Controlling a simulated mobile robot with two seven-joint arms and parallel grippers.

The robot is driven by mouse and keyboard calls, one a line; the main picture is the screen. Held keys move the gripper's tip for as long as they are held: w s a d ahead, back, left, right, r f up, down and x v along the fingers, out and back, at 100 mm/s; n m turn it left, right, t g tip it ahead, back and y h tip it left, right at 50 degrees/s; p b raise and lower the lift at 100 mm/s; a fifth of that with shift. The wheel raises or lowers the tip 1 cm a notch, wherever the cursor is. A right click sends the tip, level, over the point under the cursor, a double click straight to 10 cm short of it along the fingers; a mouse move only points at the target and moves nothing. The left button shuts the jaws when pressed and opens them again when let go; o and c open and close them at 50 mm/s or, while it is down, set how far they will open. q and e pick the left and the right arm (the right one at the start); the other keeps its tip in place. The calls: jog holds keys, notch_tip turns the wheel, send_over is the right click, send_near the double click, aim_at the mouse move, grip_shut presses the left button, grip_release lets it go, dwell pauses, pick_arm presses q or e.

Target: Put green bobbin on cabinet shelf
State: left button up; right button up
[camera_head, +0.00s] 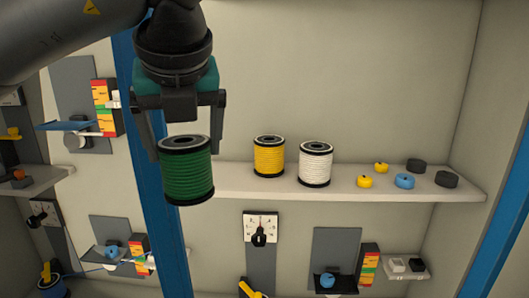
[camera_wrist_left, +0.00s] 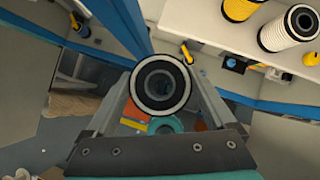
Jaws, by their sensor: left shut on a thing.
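The green bobbin (camera_head: 187,174) has black end flanges and hangs upright in my left gripper (camera_head: 188,135). The gripper's two fingers are shut on it from either side. In the left wrist view the bobbin (camera_wrist_left: 162,84) shows end-on between the fingers, with its hollow core toward the camera. The cabinet shelf (camera_head: 240,190) is a pale ledge to the right of the bobbin. The bobbin appears in front of the shelf's left end, and its underside hangs lower in the picture than the shelf top. My right gripper is in neither view.
A yellow bobbin (camera_head: 269,158) and a white bobbin (camera_head: 315,164) stand on the shelf. Small yellow, blue and black pieces lie further right. A blue post (camera_head: 150,170) rises behind the gripper. Shelf space left of the yellow bobbin is clear. Dials and panels are below.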

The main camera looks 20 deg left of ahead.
pick_arm(q)
jog(key=w+a+p, duration=0.2)
jog(key=w, duration=0.7)
jog(key=w+a+p, duration=0.2)
jog(key=w+a, duration=0.1)
jog(key=w, duration=0.7)
notch_tip(320, 180, down, 6)
jog(key=shift+s+d, duration=0.1)
jog(key=shift+s, duration=0.05)
jog(key=shift+w+f+p, duration=0.2)
jog(key=shift+f+p, duration=0.25)
jog(key=shift+p, duration=0.15)
jog(key=shift+f, duration=0.1)
jog(key=shift+f, duration=0.1)
jog(key=o, duration=1.2)
